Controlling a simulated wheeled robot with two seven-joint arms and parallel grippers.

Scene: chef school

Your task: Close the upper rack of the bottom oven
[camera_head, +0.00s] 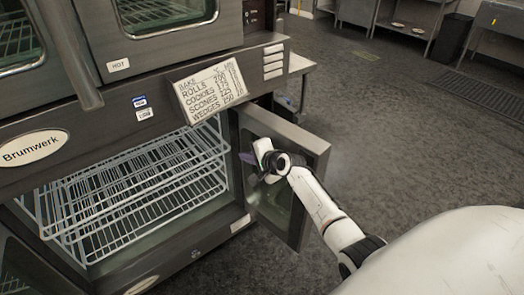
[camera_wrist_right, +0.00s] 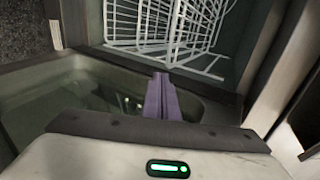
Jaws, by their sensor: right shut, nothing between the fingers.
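The bottom oven (camera_head: 110,262) is open at the front and holds white wire racks. The upper rack (camera_head: 128,160) sits high in the cavity, with its left front part reaching toward the opening; how far it sticks out is hard to tell. A lower rack (camera_head: 140,212) lies beneath it. My right gripper (camera_head: 246,158) is shut and empty, beside the inner face of the open right door (camera_head: 312,150) and pointing toward the cavity. In the right wrist view its purple fingers (camera_wrist_right: 160,95) are together, with wire racks (camera_wrist_right: 165,25) beyond. My left gripper is not in view.
An upper oven (camera_head: 165,42) with glass doors is above, with a vertical handle (camera_head: 72,50). A menu card (camera_head: 212,92) and a Brumwerk label (camera_head: 33,148) are on the panel between. Open floor (camera_head: 400,140) lies to the right; metal tables stand at the back.

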